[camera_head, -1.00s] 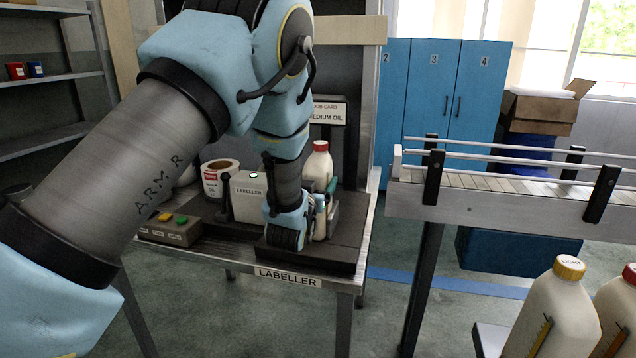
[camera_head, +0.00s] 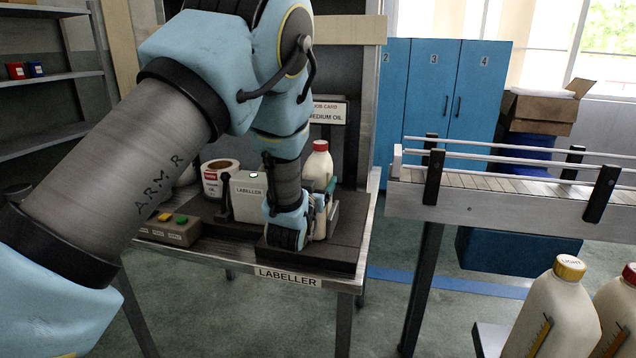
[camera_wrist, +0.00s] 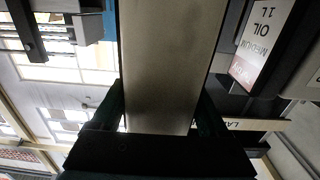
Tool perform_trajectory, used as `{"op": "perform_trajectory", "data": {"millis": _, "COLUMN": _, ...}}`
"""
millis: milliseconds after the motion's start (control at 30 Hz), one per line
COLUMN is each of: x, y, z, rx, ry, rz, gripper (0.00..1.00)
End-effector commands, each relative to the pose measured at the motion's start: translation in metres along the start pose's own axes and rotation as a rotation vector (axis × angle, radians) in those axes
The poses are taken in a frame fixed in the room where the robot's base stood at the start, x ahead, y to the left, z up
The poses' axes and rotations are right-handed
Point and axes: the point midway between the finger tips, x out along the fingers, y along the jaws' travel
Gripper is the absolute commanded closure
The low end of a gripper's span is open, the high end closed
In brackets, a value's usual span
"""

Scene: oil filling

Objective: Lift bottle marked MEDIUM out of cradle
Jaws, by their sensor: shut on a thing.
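The bottle (camera_head: 319,170), cream with a red cap, stands upright at the labeller on the steel table, at the cradle (camera_head: 333,208). Its marking cannot be read in the head view. My gripper (camera_head: 316,215) is at its lower part, and my wrist hides much of its left side. In the wrist view the bottle's plain pale side (camera_wrist: 160,70) fills the space between the two dark fingers of my gripper (camera_wrist: 160,115), which are shut on it. Whether the base still rests in the cradle cannot be told.
The labeller box (camera_head: 249,190), a label roll (camera_head: 217,178) and a button box (camera_head: 172,228) stand left of my wrist. A job card reading MEDIUM OIL (camera_head: 328,112) is behind. A conveyor (camera_head: 490,205) is to the right. Cream bottles (camera_head: 552,312) stand at the lower right.

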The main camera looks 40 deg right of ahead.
Motion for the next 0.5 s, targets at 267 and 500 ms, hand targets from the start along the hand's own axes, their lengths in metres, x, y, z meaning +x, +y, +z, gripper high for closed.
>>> {"op": "perform_trajectory", "data": {"millis": 267, "x": -0.0026, "y": -0.0035, "z": 0.0005, "rx": 0.000, "ry": -0.001, "rz": -0.001, "gripper": 1.00}}
{"op": "perform_trajectory", "data": {"millis": 500, "x": -0.0054, "y": -0.0077, "z": 0.0002, "rx": 0.000, "ry": -0.001, "rz": -0.002, "gripper": 1.00}}
